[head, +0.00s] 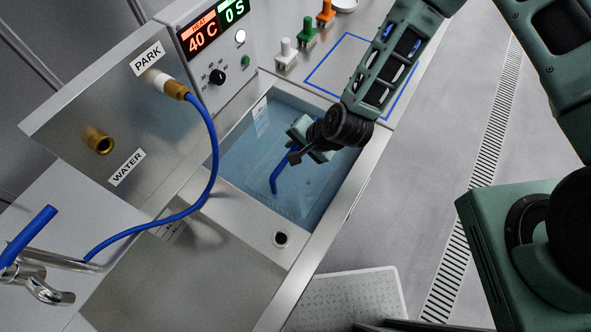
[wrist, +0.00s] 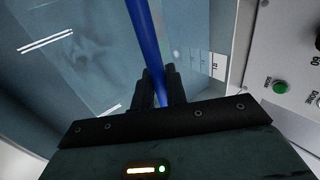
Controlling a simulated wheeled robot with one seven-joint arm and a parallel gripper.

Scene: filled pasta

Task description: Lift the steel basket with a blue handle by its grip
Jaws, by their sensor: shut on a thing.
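The blue handle (head: 275,181) of the steel basket rises at a slant out of the water-filled basin (head: 345,180). My gripper (head: 297,156) is over the basin, shut on the upper part of this handle. In the wrist view the blue handle (wrist: 145,35) runs down from the top edge to between the two dark fingers (wrist: 158,88). The basket's steel body is not clear in either view; the water and my arm hide much of it.
The control panel (head: 217,77) reads 40 C and 0 S. A blue hose (head: 212,150) loops from the PARK fitting along the basin's left side. A round hole (head: 281,239) is in the front ledge. A blue-outlined area (head: 335,62) is bare.

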